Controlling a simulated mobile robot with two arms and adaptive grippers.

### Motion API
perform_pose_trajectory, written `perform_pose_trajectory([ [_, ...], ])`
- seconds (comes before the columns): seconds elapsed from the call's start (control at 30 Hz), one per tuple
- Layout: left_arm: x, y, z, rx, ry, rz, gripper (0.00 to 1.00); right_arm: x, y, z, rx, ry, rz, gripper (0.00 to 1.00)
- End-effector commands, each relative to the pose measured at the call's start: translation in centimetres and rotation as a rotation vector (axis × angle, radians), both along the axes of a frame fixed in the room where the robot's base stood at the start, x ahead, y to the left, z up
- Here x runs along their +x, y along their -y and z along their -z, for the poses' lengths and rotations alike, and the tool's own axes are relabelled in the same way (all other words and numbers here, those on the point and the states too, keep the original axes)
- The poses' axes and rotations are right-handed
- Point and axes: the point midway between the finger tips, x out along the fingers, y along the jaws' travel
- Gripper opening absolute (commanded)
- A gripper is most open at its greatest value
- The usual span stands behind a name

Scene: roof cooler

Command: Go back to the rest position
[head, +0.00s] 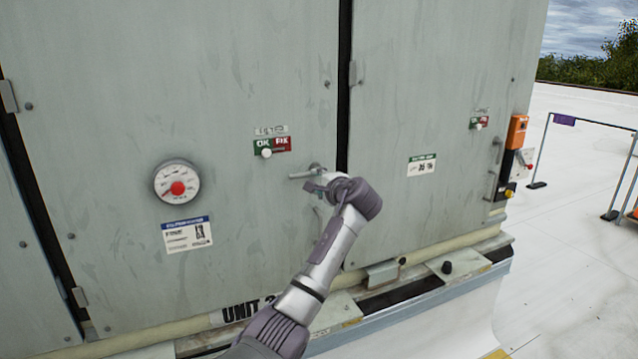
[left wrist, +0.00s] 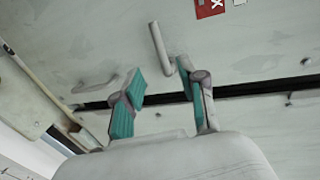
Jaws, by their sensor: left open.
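My left gripper (head: 316,188) is at the grey unit's door (head: 230,60), close to the lever handle (head: 302,175). In the left wrist view my left gripper (left wrist: 161,78) has its two teal-padded fingers spread, with nothing between the pads. The handle (left wrist: 158,48) shows just beyond the fingertips there, and I cannot tell whether a finger touches it. In the head view my wrist hides most of the fingers. The door looks closed against the dark seam beside it. My right gripper is not in view.
A round gauge (head: 177,182) and a green-and-red OK/FIX label (head: 272,146) are on the door. A ledge (head: 385,275) with small fittings juts out below. An orange box (head: 517,131) is at the unit's right corner. The white roof (head: 570,230) is open before the barrier (head: 551,150).

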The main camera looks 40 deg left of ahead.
Motion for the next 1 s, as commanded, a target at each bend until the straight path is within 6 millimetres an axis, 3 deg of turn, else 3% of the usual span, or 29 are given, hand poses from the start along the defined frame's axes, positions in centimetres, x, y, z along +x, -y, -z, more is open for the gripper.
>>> perform_pose_trajectory([
  [0.57, -0.1, 0.1, 0.0, 0.0, 0.0, -0.001, 0.41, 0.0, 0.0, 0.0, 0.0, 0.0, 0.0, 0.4],
  [0.67, 0.2, 0.3, 1.1, -0.005, -0.009, 0.01, 0.41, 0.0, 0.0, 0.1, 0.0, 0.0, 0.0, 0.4],
  [0.77, 0.9, 1.1, 4.7, -0.028, -0.035, 0.047, 0.41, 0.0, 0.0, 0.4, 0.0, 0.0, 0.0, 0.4],
  [0.87, 1.8, 2.6, 11.0, -0.074, -0.076, 0.109, 0.41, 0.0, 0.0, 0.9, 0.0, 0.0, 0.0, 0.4],
  [1.0, 2.0, 5.4, 21.5, -0.167, -0.133, 0.2, 0.41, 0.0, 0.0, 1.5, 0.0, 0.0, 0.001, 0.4],
])
